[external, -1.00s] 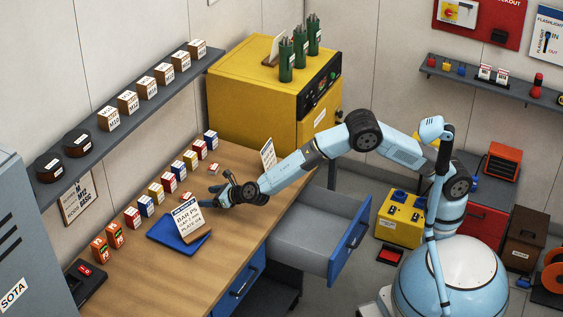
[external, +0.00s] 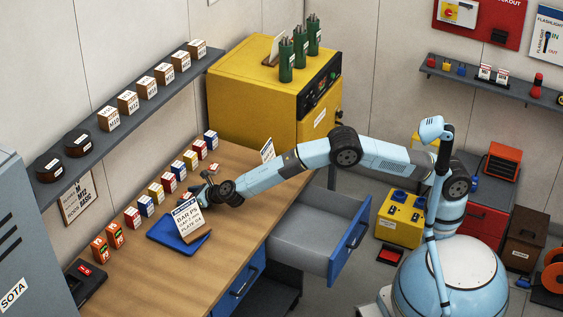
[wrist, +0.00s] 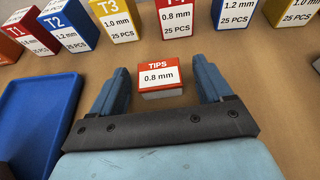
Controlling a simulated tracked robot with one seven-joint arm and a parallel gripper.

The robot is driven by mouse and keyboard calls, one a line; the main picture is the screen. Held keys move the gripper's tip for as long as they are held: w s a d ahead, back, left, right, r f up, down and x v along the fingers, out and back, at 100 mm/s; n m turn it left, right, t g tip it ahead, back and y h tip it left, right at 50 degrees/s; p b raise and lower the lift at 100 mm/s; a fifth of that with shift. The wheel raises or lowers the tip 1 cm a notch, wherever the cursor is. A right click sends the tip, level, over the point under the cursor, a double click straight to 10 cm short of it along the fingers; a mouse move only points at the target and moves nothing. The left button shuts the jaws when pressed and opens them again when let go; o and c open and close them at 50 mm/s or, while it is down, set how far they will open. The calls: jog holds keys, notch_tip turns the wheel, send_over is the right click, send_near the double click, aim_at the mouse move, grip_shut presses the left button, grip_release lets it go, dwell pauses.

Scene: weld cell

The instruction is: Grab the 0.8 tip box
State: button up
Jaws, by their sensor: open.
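A small red-and-white box (wrist: 159,79) labelled "TIPS 0.8 mm" lies on the bench in the wrist view. My gripper (wrist: 160,68) is open, with one finger on each side of this box and a gap visible on both sides. In the external view my gripper (external: 198,190) is low over the bench, beside the row of boxes; the small box is hard to make out there. A larger red-and-white box (wrist: 176,22) marked 0.8 mm, 25 PCS stands just beyond the small one; its top is cut off.
Several numbered boxes (wrist: 112,20) stand in a row behind. A blue tray (wrist: 38,115) is at the left in the wrist view. A sign card (external: 187,219) stands close to my gripper. An open drawer (external: 318,235) juts out below my arm.

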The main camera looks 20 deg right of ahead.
jog(key=shift+w+a, duration=0.1)
jog(key=shift+c, duration=0.4)
jog(key=c, duration=1)
